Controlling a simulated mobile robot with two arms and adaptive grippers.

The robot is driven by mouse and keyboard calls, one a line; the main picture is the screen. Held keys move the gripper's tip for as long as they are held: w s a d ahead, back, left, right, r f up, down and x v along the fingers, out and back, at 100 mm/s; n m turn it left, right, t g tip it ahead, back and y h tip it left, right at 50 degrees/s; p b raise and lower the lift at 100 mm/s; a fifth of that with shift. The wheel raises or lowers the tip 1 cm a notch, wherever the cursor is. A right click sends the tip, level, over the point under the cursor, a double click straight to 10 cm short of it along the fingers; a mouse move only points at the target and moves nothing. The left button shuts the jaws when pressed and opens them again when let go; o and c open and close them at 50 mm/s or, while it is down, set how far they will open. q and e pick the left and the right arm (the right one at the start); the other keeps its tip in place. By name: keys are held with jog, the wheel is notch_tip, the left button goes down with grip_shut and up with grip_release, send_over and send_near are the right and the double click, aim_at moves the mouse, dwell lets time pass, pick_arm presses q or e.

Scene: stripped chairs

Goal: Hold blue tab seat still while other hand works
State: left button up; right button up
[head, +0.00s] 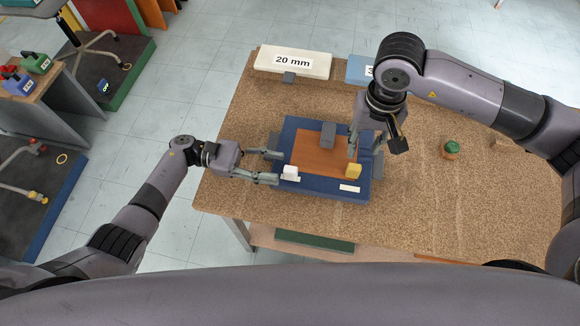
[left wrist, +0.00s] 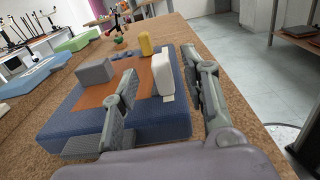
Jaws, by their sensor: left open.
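The blue seat (head: 300,188) lies on the brown table with a brown-orange panel (head: 306,157) on top; it also shows in the left wrist view (left wrist: 165,128). A grey block (head: 327,134), a yellow block (head: 353,171) and a white block (head: 290,172) sit on it. My left gripper (head: 275,166) is open at the seat's left edge. In the left wrist view, one finger of this gripper (left wrist: 165,85) is over the seat and the other is outside it. My right gripper (head: 363,152) points down over the seat's right part, fingers apart, near the yellow block.
A white block marked 20 mm (head: 292,62) and a light blue block (head: 358,70) stand at the table's back edge. A small green-topped object (head: 452,148) stands to the right. The table (head: 440,210) is clear at the front right.

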aim_at(290, 169)
pick_arm(q)
jog(key=x, duration=0.5)
jog(key=shift+c, duration=0.4)
grip_shut()
dwell(0.5)
